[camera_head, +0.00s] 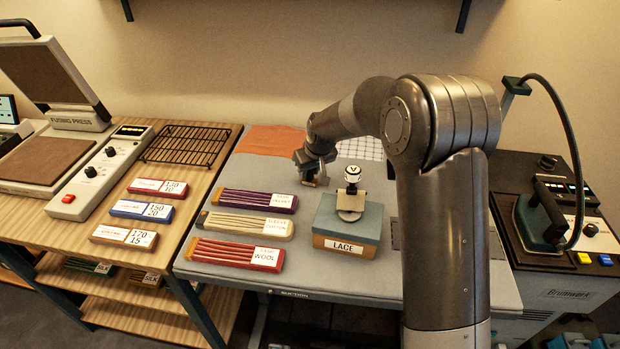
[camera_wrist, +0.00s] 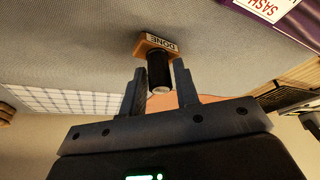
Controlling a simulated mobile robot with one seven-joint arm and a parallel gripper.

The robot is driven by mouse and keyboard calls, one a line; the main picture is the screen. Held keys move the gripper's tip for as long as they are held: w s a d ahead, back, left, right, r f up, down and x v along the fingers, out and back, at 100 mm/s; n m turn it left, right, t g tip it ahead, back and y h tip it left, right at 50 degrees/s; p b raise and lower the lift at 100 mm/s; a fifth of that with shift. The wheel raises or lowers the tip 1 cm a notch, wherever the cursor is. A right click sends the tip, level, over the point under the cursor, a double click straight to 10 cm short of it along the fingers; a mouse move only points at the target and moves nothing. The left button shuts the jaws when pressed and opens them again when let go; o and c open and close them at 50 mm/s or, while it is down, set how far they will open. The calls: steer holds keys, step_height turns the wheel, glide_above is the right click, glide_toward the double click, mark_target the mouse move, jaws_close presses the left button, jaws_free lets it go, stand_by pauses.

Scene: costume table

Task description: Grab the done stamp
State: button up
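The done stamp (camera_wrist: 156,45) has a wooden base with a white "DONE" label and a black handle with a pale end. It is on the grey table top (camera_head: 310,277), and the handle points towards my gripper in the wrist view. My gripper (camera_wrist: 161,74) is open, with one finger on each side of the handle's end and a visible gap on both sides. In the head view my gripper (camera_head: 314,165) is low over the table, and only a small part of the stamp (camera_head: 310,183) shows beneath it.
A teal "LACE" box (camera_head: 365,222) with a white-topped stamp on it stands right of my gripper. Several labelled trays, including the purple one (camera_head: 240,200), lie to the left. An orange cloth (camera_head: 270,140) and a white grid (camera_head: 362,148) lie behind. An iron (camera_head: 540,220) stands far right.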

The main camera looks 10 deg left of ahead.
jaws_close()
